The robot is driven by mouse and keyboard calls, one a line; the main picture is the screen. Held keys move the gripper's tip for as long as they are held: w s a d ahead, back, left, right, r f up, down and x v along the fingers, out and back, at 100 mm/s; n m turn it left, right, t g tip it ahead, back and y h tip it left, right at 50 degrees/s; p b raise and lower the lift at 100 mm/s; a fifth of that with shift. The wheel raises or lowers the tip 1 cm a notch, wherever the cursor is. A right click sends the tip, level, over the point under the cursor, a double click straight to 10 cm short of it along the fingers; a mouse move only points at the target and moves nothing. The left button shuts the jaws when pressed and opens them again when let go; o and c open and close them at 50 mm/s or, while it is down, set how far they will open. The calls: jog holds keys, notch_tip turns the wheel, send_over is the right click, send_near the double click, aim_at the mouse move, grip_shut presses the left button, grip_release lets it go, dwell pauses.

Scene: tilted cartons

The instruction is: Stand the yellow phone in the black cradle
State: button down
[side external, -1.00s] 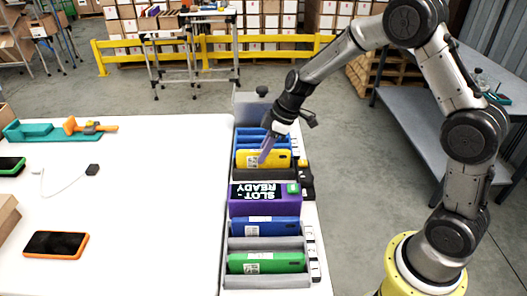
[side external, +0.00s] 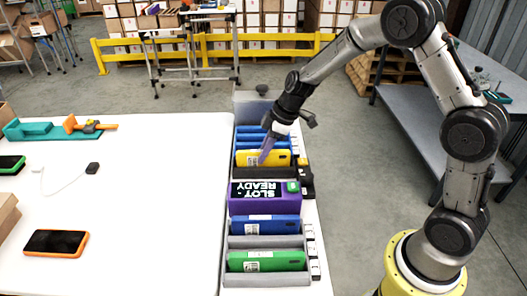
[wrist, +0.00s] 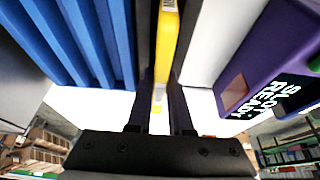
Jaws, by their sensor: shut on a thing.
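The yellow phone (side external: 250,158) stands on its long edge in the row of holders, with a white label at its left end. My gripper (side external: 264,156) is shut on it from above. In the wrist view the yellow phone (wrist: 167,45) runs between my two dark fingers (wrist: 160,108). A dark, black-looking cradle (side external: 256,174) lies just in front of the phone in the side view. The phone's lower edge is hidden there, so I cannot tell whether it sits in the cradle.
A purple box (side external: 236,207) with a "SLOT READY" display is in front. Further forward, a blue phone (side external: 272,228) and a green phone (side external: 275,262) sit in grey holders. The white table (side external: 150,220) is mostly clear.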

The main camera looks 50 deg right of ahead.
jog(key=c, duration=0.8)
grip_release()
jog(key=shift+o, duration=0.2)
jog(key=v, duration=1.4)
notch_tip(320, 180, up, 7)
jog(key=shift+f, duration=0.1)
